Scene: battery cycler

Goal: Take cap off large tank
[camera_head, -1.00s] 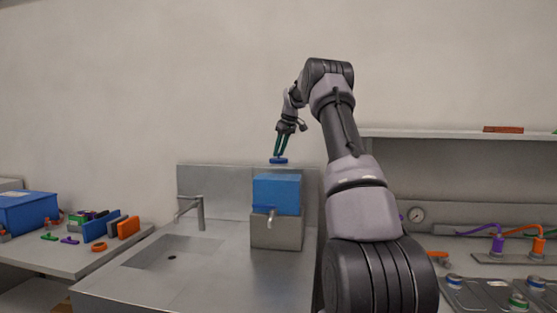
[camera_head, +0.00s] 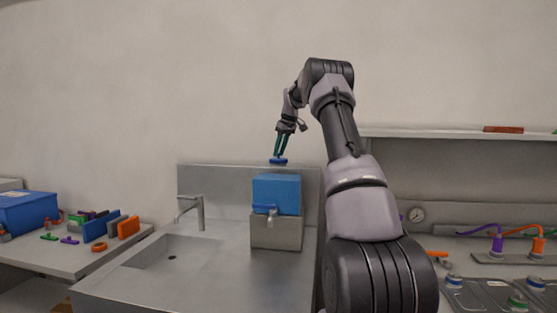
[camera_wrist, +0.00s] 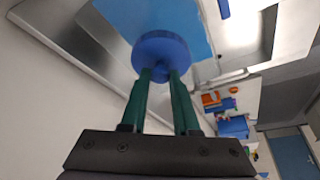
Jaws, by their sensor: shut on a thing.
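The large tank (camera_head: 277,190) is a blue box on a metal block beside the sink. My gripper (camera_head: 282,147) has green fingers and is above the tank. It is shut on the round blue cap (camera_head: 278,161), which is held a little above the tank's top with a gap between them. In the wrist view the cap (camera_wrist: 160,48) sits at the tips of my gripper (camera_wrist: 161,76), with the blue tank (camera_wrist: 110,12) behind it. The tank's opening is hidden.
A sink (camera_head: 172,256) with a tall faucet (camera_head: 200,212) is left of the tank. A small tap (camera_head: 271,218) with a blue strip beside it is on the tank's front. A side table at left holds a blue bin (camera_head: 25,212) and coloured parts.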

